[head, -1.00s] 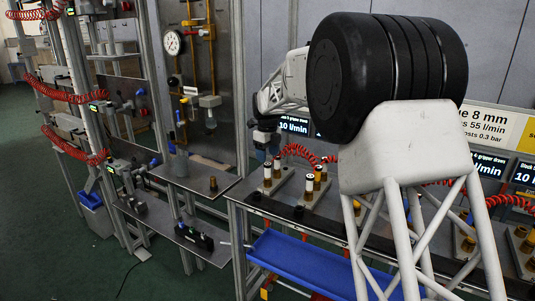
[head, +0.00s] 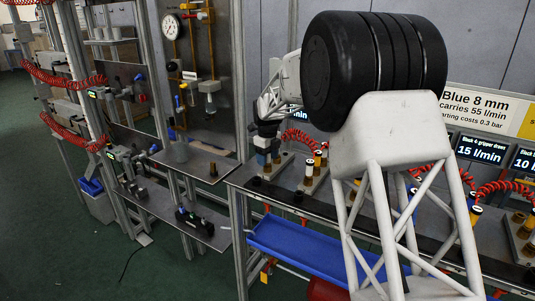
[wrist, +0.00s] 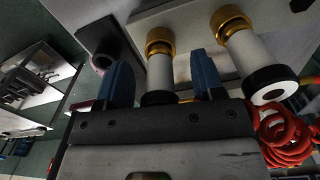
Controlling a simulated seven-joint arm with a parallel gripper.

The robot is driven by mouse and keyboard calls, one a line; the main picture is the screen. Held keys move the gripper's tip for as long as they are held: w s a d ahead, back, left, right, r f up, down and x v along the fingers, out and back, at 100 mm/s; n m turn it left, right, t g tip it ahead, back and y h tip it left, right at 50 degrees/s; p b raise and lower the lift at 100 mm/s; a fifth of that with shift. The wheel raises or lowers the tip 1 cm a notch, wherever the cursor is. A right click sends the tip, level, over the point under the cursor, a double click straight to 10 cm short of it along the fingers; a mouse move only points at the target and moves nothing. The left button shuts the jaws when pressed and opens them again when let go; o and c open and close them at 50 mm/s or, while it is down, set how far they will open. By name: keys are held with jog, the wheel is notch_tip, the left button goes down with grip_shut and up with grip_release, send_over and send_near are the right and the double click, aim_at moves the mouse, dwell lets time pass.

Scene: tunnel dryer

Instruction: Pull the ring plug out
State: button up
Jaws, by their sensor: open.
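My gripper (wrist: 163,82) is open in the wrist view, with its two blue fingers spread. A white cylinder with a brass collar (wrist: 159,68) stands between the fingers, with no clear contact. A second white cylinder with a brass collar (wrist: 245,55) is just outside the right finger. I cannot tell for sure which of them is the ring plug. In the head view my gripper (head: 264,160) is low over the left pair of cylinders on the bench and mostly hides them. Another pair of cylinders (head: 308,174) stands to its right.
A dark block with a pale ring (wrist: 103,62) is left of the fingers. A red coiled hose (wrist: 285,138) lies at the right of the wrist view. A blue tray (head: 300,247) hangs under the bench edge. A metal shelf (head: 192,164) is to the left.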

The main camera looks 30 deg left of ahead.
jog(key=shift+c, duration=0.2)
jog(key=c, duration=1.1)
jog(key=shift+o, duration=0.2)
jog(key=shift+r, duration=0.9)
dwell(0.8)
jog(key=shift+r, duration=0.65)
jog(key=shift+r, duration=0.35)
jog(key=shift+r, duration=1.85)
